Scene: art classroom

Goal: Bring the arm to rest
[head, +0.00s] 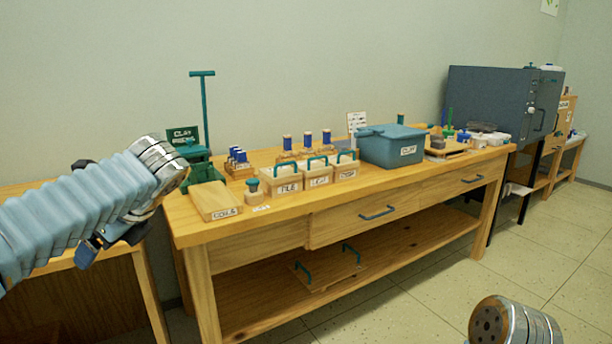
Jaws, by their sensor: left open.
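My left arm comes in from the left in a pale blue ribbed sleeve with a metal joint at its end. My left gripper (104,240) shows only in part as dark and blue pieces below and behind the sleeve. It is open, and I see nothing held in it. It is left of the wooden workbench (275,222), apart from the things on top. A metal part of my right arm shows at the bottom right edge; my right gripper is out of the picture.
The bench holds a wooden board (215,201), several labelled boxes with green handles (318,177), blue-topped tools, a teal clay bin (393,147) and a green press (201,165). A dark grey cabinet (487,98) stands at the right. The floor (430,290) in front is clear.

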